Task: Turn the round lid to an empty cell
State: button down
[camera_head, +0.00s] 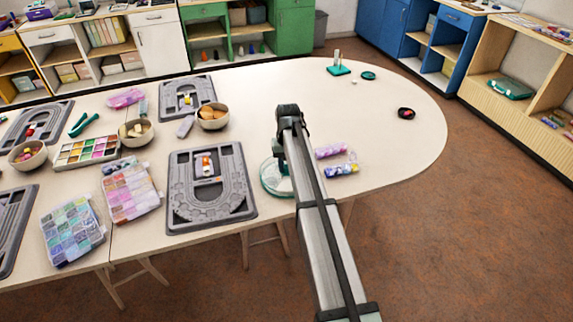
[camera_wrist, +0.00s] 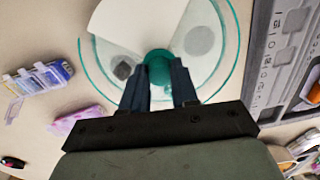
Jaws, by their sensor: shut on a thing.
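The round lid (camera_wrist: 217,75) is clear with a teal rim and lies flat on a round, see-through container. Its green knob (camera_wrist: 158,66) is between the two fingertips of my gripper (camera_wrist: 160,78), which is shut on it. A pale wedge (camera_wrist: 135,22) spans the far left part of the circle. A dark patch (camera_wrist: 123,68) shows left of the knob and a grey round patch (camera_wrist: 199,40) shows to its right; I cannot tell what they are. In the head view the container (camera_head: 270,180) is partly hidden behind my arm.
A grey bead board (camera_head: 212,205) lies to the left, close by. Clear bead boxes (camera_head: 335,168) lie just right of my arm. Bowls (camera_head: 213,118) and sorting trays (camera_head: 86,150) fill the left of the table. The right end is mostly clear, with a small dark red item (camera_head: 406,113).

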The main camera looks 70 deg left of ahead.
jog(key=m, duration=0.4)
jog(key=shift+m, duration=0.3)
jog(key=m, duration=0.4)
jog(key=shift+m, duration=0.3)
jog(key=m, duration=0.4)
jog(key=shift+s+m, duration=0.1)
jog(key=shift+m, duration=2.3)
jog(key=c, duration=0.8)
grip_release()
jog(key=shift+c, duration=0.2)
